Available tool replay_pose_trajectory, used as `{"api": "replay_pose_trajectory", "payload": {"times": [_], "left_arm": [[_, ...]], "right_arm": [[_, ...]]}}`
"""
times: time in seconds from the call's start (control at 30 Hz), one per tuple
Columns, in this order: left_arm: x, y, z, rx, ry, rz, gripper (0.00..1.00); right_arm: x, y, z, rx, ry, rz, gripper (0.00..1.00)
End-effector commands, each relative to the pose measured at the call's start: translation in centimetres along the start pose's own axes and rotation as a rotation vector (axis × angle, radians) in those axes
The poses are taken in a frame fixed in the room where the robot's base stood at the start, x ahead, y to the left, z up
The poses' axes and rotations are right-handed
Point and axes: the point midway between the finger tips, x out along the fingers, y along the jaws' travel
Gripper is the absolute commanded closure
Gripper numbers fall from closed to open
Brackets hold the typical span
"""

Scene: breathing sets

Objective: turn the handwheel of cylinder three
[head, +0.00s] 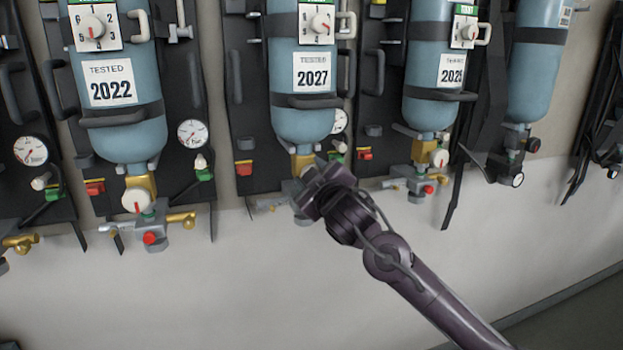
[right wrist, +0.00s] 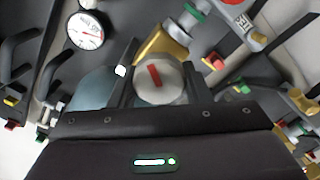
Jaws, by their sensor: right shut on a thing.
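The cylinder tagged 2027 (head: 303,95) hangs on the wall in the middle of the head view. Its brass valve (head: 302,162) shows beneath it, partly behind my right gripper (head: 308,190). In the right wrist view, a pale round handwheel (right wrist: 172,91) with a red bar mark sits between the two fingers of the right gripper (right wrist: 158,85), which is shut on it. The red bar is tilted slightly off upright. The brass valve (right wrist: 165,45) shows behind the wheel. The handwheel is hidden in the head view. My left gripper is not in view.
A cylinder tagged 2022 (head: 118,110) with its own handwheel (head: 135,201) hangs to the left. A cylinder tagged 2025 (head: 432,90) hangs to the right. Gauges, such as one at left (head: 192,133), and hose fittings crowd around. The wall below is clear.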

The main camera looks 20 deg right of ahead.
Motion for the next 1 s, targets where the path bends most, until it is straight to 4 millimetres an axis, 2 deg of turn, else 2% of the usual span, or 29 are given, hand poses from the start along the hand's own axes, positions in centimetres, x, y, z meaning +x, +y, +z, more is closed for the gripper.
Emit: {"api": "replay_pose_trajectory", "payload": {"times": [0.63, 0.67, 0.8, 1.0], "left_arm": [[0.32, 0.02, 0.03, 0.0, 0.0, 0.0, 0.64], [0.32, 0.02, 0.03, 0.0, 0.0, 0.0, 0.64], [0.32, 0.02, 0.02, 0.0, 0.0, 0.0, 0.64], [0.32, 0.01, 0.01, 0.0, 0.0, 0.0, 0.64]], "right_arm": [[0.0, -0.05, 0.03, -0.055, -0.001, 0.0, 0.79], [0.0, -0.05, 0.03, -0.055, -0.001, 0.0, 0.55], [0.0, -0.05, 0.03, -0.054, -0.001, 0.0, 0.37], [0.0, -0.04, 0.03, -0.054, -0.001, 0.0, 0.34]]}}
